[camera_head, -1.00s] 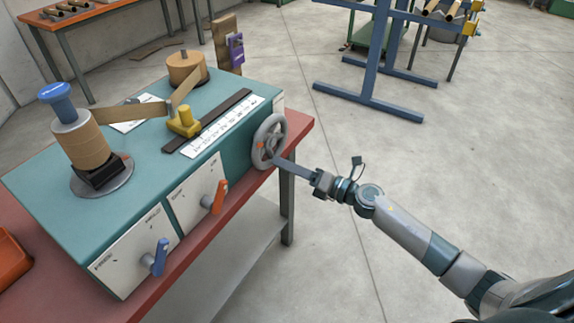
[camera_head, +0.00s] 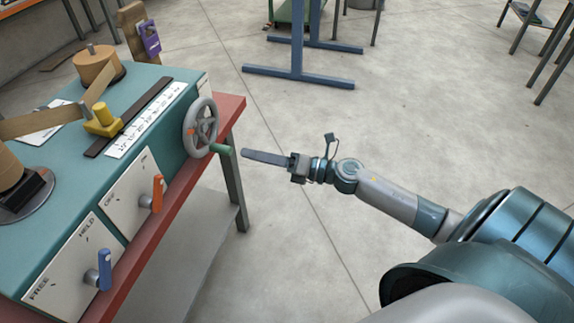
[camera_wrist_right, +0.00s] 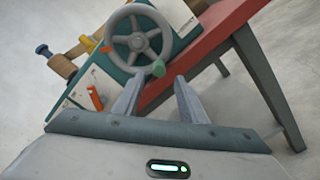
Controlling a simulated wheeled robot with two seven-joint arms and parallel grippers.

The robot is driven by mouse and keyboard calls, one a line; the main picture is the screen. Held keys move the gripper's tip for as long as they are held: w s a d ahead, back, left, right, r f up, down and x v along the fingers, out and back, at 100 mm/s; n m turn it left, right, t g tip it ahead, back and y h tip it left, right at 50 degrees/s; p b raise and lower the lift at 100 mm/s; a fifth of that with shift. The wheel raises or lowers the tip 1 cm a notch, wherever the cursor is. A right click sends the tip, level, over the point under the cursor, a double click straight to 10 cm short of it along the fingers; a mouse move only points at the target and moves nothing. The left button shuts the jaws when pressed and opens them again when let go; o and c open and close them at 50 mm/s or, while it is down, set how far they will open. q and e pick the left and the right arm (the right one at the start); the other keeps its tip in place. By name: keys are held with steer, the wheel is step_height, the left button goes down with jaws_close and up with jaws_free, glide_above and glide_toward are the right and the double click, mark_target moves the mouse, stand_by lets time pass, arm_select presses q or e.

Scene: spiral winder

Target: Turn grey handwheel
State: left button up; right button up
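The grey handwheel (camera_head: 201,127) is mounted on the right end of the teal winder (camera_head: 165,110). Its green handle (camera_head: 222,149) sticks out from the lower right of the rim. In the right wrist view the handwheel (camera_wrist_right: 138,38) and its handle (camera_wrist_right: 153,69) lie ahead of the fingers. My right gripper (camera_head: 245,153) is just right of the handle, pointing at it, with a small gap between. In the wrist view the two fingers of this gripper (camera_wrist_right: 155,90) are apart with nothing between them. My left gripper is not in view.
An orange lever (camera_head: 157,194) and a blue lever (camera_head: 104,270) stand out from the winder's front panels. The red table edge (camera_head: 225,125) runs below the handwheel. A blue metal stand (camera_head: 297,50) is behind. The floor around my right arm is clear.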

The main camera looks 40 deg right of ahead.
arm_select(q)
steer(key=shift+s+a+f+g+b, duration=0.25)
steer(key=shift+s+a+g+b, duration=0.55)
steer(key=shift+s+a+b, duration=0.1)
arm_select(e)
steer(key=v, duration=0.8)
steer(key=shift+s, duration=0.1)
